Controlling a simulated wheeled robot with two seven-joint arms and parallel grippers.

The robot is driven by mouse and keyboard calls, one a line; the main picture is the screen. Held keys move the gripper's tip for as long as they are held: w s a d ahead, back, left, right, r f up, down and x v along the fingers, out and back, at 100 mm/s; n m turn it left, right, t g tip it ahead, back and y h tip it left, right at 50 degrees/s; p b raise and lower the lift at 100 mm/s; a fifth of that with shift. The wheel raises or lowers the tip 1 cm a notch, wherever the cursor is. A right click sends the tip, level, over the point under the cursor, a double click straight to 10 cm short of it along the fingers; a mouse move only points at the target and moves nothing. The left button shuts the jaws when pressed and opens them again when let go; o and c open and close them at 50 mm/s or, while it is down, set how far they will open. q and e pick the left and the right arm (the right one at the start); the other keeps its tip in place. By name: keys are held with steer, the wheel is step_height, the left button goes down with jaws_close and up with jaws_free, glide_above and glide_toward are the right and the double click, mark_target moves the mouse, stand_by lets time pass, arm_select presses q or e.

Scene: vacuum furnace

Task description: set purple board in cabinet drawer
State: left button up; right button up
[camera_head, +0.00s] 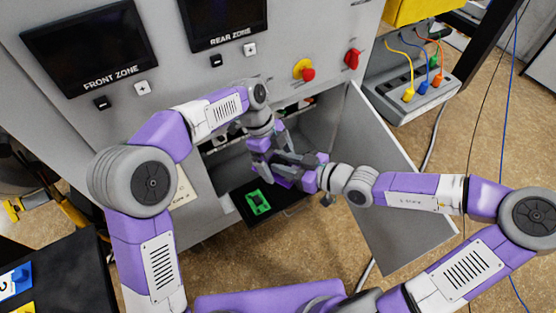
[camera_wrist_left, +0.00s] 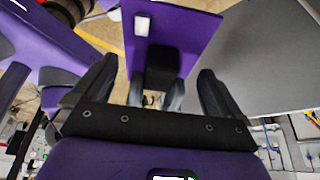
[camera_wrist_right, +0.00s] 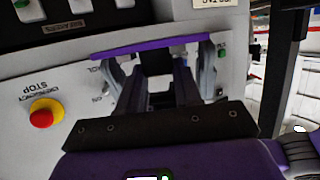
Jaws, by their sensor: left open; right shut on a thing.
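The purple board (camera_wrist_right: 150,47) shows edge-on in the right wrist view, and my right gripper (camera_wrist_right: 148,64) is shut on it. In the left wrist view its broad purple face (camera_wrist_left: 195,40) carries a white part and a dark block. My left gripper (camera_wrist_left: 158,70) is open close to the board; I cannot tell whether it touches. In the head view both grippers meet in front of the cabinet opening and partly hide the board. The black drawer (camera_head: 288,218) is pulled out below them, with a green board (camera_head: 258,202) in its left part.
The grey cabinet door (camera_head: 385,190) stands open on the right of the opening. The furnace panel above has a red emergency button (camera_head: 308,74) and a red switch (camera_head: 352,58). A socket box (camera_head: 425,90) with coloured plugs is at upper right.

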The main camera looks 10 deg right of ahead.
arm_select(q)
steer(key=shift+s+f, duration=0.1)
steer(key=shift+f, duration=0.15)
steer(key=c, duration=0.8)
steer(key=shift+d, duration=0.1)
steer(key=shift+c, duration=0.3)
arm_select(e)
steer(key=o, duration=1.1)
